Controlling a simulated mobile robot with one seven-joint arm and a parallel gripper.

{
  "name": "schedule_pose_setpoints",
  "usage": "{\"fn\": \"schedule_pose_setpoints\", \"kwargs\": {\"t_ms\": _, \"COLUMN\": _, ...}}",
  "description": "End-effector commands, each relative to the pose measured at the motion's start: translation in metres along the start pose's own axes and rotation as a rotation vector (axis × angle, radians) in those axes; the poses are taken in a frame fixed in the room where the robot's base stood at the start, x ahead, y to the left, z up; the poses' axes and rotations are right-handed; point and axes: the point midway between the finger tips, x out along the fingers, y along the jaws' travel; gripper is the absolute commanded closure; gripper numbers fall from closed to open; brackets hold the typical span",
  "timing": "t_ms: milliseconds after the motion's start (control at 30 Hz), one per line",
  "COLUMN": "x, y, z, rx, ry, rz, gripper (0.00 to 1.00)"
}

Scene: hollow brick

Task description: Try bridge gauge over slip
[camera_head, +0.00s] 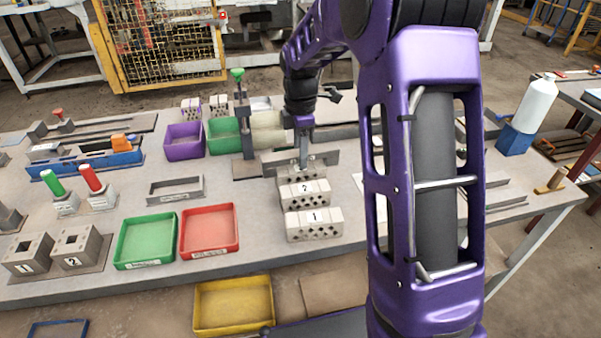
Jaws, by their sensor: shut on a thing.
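My gripper (304,158) points down at the rear of a row of hollow bricks, right of the bench's middle. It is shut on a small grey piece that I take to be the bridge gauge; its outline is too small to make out. Its lower end is at the top of the rearmost brick (307,173); I cannot tell whether they touch. Brick 2 (304,194) and brick 1 (314,224) lie in front, holes facing the camera. I cannot pick out the slip for certain.
Two numbered blocks (29,265) stand front left. A green-knobbed stand (241,115) rises behind. My purple arm hides much of the right.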

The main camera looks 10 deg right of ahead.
Motion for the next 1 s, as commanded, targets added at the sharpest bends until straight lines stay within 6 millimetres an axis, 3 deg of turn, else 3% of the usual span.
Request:
{"fn": "schedule_pose_setpoints", "kwargs": {"t_ms": 700, "x": -0.046, "y": 0.000, "z": -0.001, "rx": -0.001, "ry": 0.001, "rz": 0.000, "gripper": 1.00}}
{"fn": "schedule_pose_setpoints", "kwargs": {"t_ms": 1000, "x": -0.049, "y": 0.000, "z": -0.001, "rx": 0.000, "ry": 0.001, "rz": 0.000, "gripper": 1.00}}
